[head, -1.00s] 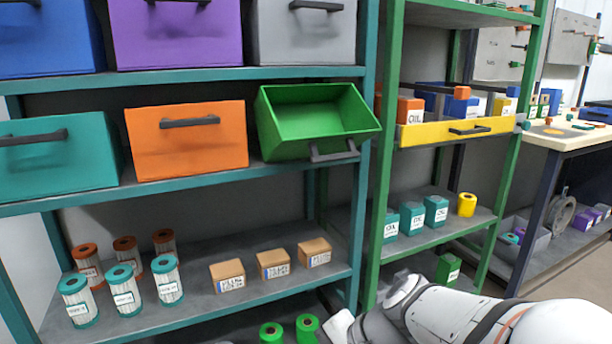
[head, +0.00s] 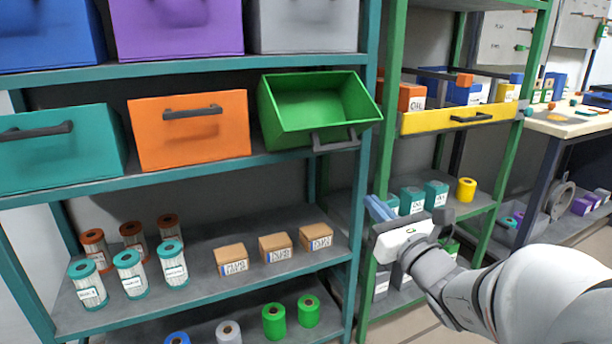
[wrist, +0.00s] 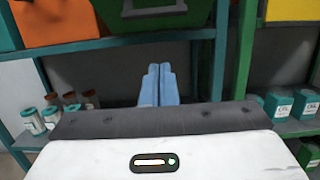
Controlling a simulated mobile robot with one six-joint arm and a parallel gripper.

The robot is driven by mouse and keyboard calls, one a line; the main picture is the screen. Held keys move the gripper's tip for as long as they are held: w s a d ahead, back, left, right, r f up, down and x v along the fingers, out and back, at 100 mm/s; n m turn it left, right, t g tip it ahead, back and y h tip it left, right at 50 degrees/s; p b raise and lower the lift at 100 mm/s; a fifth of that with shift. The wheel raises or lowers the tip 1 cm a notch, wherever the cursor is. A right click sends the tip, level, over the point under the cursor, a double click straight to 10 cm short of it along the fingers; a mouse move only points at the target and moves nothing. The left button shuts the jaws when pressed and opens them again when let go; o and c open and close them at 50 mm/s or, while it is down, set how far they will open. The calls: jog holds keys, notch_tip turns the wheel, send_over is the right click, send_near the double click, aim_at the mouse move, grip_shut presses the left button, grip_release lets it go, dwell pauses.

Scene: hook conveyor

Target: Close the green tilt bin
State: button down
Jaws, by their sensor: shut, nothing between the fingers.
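The green tilt bin (head: 315,105) hangs tilted forward and open on the middle shelf of the teal rack, its inside showing empty. Its dark handle (head: 335,140) is on the lowered front edge. My gripper (head: 379,208) is below and to the right of the bin, in front of the rack's right post, apart from the bin. Its blue fingers (wrist: 156,86) are together and hold nothing. The bin's lower front (wrist: 155,14) shows at the top of the wrist view, above the fingertips, with part of its handle.
An orange bin (head: 190,130) and a teal bin (head: 60,150) are closed to the left of the green bin. Cartons (head: 275,247) and cylindrical filters (head: 130,272) stand on the shelf below. A yellow drawer (head: 458,118) projects from the green rack on the right.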

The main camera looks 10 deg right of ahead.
jog(key=r+b+x, duration=0.1)
jog(key=r+x, duration=0.1)
jog(key=x, duration=0.9)
jog(key=shift+r+b, duration=0.4)
jog(key=shift+r, duration=0.05)
